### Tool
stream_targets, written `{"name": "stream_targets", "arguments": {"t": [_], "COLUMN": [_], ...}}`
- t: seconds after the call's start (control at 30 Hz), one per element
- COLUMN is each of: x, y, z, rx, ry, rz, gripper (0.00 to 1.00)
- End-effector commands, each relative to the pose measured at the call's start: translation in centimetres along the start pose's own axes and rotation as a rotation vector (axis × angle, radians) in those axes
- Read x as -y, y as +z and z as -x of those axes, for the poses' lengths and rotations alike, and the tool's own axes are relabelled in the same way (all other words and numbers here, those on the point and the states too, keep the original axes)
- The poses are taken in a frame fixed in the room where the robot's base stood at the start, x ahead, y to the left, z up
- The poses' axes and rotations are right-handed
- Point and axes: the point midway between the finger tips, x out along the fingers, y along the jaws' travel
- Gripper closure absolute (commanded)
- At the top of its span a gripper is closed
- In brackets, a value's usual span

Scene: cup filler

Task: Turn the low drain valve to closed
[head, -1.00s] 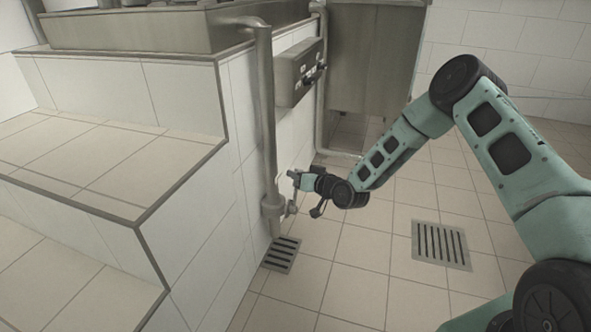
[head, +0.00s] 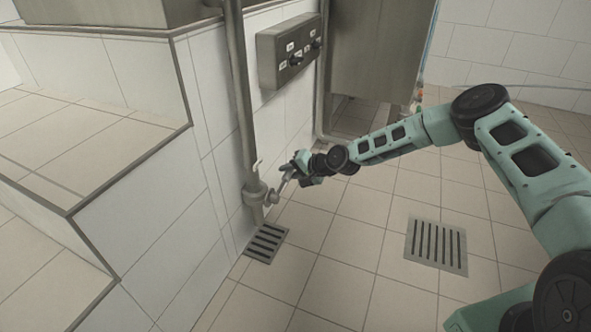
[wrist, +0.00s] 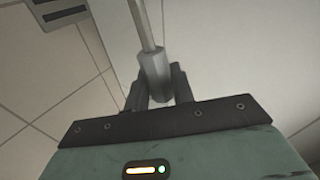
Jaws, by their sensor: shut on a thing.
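The low drain valve (head: 256,194) is a grey fitting near the foot of a vertical grey pipe, just above a floor drain. Its lever handle (head: 284,180) slants up and to the right, away from the pipe. My gripper (head: 302,166) is shut on the handle's outer end. In the wrist view the handle (wrist: 148,28) is a thin grey bar with a thicker faceted grip, which sits between my two dark fingers (wrist: 158,92). The fingertips partly hide the grip's end.
A slotted floor drain (head: 265,242) lies below the pipe, and a second drain (head: 436,246) lies to the right. A grey control box (head: 289,50) with dark knobs hangs on the wall above. Tiled steps (head: 105,190) stand at left. The tiled floor around the arm is clear.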

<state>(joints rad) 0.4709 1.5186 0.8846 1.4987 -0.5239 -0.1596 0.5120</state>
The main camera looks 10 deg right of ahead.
Motion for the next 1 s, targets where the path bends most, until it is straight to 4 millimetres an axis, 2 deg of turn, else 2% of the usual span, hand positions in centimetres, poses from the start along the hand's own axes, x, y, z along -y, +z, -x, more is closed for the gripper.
{"name": "stream_targets", "arguments": {"t": [0.03,0.3,0.93,0.97,1.0], "x": [-0.9,-1.8,-2.1,-2.1,-2.1], "y": [0.2,0.6,0.9,0.9,0.9], "z": [-0.4,-1.1,-1.3,-1.3,-1.3], "rx": [0.016,0.087,0.116,0.116,0.116], "ry": [0.001,0.002,0.004,0.005,0.005], "rz": [-0.031,-0.132,-0.171,-0.171,-0.171], "gripper": [1.00,1.00,1.00,0.73,0.62]}}
